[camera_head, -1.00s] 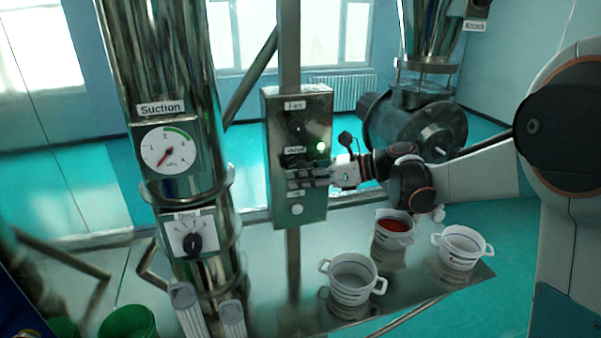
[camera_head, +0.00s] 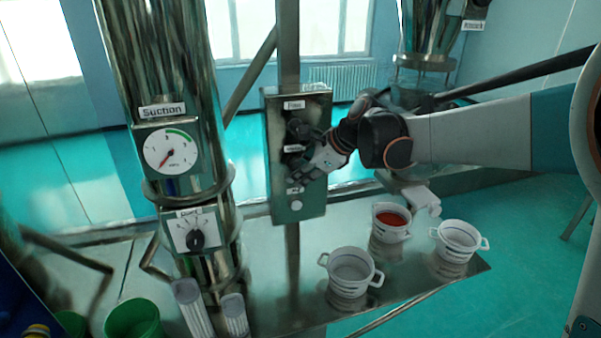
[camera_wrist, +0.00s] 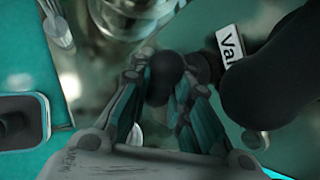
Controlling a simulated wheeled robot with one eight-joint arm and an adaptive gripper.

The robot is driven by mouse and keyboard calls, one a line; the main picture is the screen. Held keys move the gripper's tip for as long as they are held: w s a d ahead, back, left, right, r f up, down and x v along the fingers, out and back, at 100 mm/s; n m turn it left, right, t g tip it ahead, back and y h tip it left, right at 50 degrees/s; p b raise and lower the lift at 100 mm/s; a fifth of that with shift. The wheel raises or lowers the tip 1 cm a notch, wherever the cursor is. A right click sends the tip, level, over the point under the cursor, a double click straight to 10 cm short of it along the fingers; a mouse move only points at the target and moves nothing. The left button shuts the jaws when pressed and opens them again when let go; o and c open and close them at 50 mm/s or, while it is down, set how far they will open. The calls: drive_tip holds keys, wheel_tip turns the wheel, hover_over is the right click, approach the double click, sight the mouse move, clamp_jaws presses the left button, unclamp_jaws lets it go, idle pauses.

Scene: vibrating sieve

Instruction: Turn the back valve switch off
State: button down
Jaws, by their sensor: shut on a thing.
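The metal control box (camera_head: 312,207) stands on a post in the middle of the head view, with a label at its top, a middle label and a white round button low down. My gripper (camera_head: 303,168) is at the middle of the box, tilted, and covers the valve switch there. In the wrist view, my gripper (camera_wrist: 165,90) is closed around the black valve switch knob (camera_wrist: 165,72), beside a label (camera_wrist: 230,45) reading "Va". The switch's exact angle cannot be told. The place of the green lamp is hidden behind my gripper.
A suction gauge (camera_head: 170,151) and a dial (camera_head: 194,232) are on the steel column at left. Several white pots, one being an empty pot (camera_head: 350,268), stand on the metal table below the box. A green bucket (camera_head: 133,318) is at lower left.

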idle(0.5)
drive_tip(key=c, duration=1.8)
unclamp_jaws()
drive_tip(key=shift+o, duration=0.2)
drive_tip(key=v, duration=1.2)
drive_tip(key=shift+a, duration=0.1)
drive_tip(key=s+d+f+n+t+h+b, duration=0.1)
drive_tip(key=s+d+f+n+b, duration=0.3)
drive_tip(key=f, duration=0.8)
drive_tip(key=s+d+f+n+h+b, duration=0.3)
drive_tip(key=s+f+n+b, duration=0.6)
drive_tip(key=s+f+b, duration=0.3)
drive_tip(key=s+d+f+n+t+h+b, duration=0.1)
drive_tip(key=s+d+f+n+h+b, duration=0.2)
drive_tip(key=s+d+f+n+b, duration=0.3)
drive_tip(key=s+f+b, duration=0.2)
drive_tip(key=s+f, duration=0.2)
drive_tip(key=f, duration=0.2)
drive_tip(key=shift+s+n+t, duration=0.3)
drive_tip(key=shift+s, duration=0.05)
